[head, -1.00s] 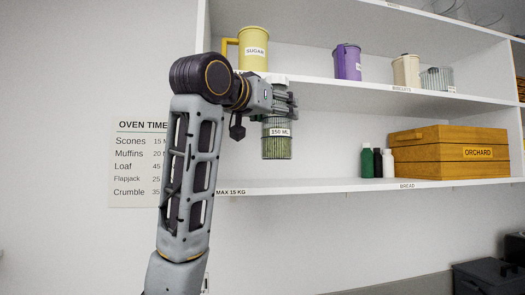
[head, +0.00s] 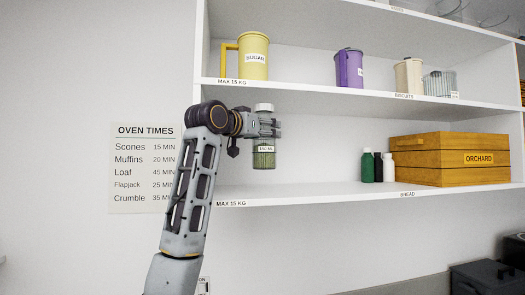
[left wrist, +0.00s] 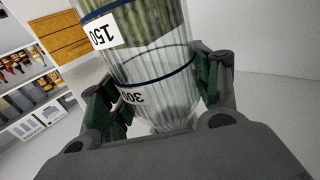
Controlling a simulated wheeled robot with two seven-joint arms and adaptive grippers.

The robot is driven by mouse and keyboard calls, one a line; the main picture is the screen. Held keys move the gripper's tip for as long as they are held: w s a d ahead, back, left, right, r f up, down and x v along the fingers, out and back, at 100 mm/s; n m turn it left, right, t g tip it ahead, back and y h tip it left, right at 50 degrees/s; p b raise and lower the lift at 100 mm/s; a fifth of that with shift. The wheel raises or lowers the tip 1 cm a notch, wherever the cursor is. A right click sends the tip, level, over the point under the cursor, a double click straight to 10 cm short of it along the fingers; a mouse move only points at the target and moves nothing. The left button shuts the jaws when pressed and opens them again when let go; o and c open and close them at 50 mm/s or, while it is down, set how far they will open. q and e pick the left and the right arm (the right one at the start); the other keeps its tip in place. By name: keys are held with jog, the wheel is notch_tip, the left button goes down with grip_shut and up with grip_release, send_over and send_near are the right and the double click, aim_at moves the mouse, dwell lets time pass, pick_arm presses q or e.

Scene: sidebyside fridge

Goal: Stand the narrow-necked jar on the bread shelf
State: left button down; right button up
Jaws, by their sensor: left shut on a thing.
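The narrow-necked jar (head: 264,158) is clear and ribbed with a white lid, a "150 ML" label and green contents. It hangs upright in my left gripper (head: 268,126), which is shut around its upper part. In the left wrist view the jar (left wrist: 150,65) sits between both green-padded fingers (left wrist: 158,90), with "150" and "300" marks showing. The bread shelf (head: 310,194) is the white lower board. The jar's base appears above the left part of this shelf, apart from it; its depth over the board is hard to tell. My right gripper is out of view.
On the bread shelf stand a green bottle (head: 367,166), a dark one (head: 378,167), a white one (head: 388,168) and a wooden ORCHARD box (head: 450,160). The upper shelf (head: 300,91) holds a yellow sugar jug (head: 253,58) and other containers. The bread shelf's left half looks clear.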

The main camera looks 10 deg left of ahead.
aim_at(263, 154)
pick_arm(q)
jog(key=shift+w+a+f+p, duration=0.2)
jog(key=shift+w+f, duration=0.1)
jog(key=shift+f, duration=0.25)
jog(key=shift+w+a+f+p, duration=0.15)
jog(key=shift+w+f, duration=0.15)
jog(key=shift+f, duration=0.2)
jog(key=shift+w+a+f+p, duration=0.1)
jog(key=shift+w+f+p, duration=0.15)
jog(key=shift+f, duration=0.3)
jog(key=shift+d, duration=0.1)
jog(key=shift+f, duration=0.1)
jog(key=shift+f+p, duration=0.3)
jog(key=shift+f, duration=1.05)
jog(key=shift+w+f+p, duration=0.2)
jog(key=shift+p, duration=0.1)
jog(key=shift+f, duration=0.1)
jog(key=shift+f, duration=0.15)
jog(key=shift+c, duration=1.8)
grip_release()
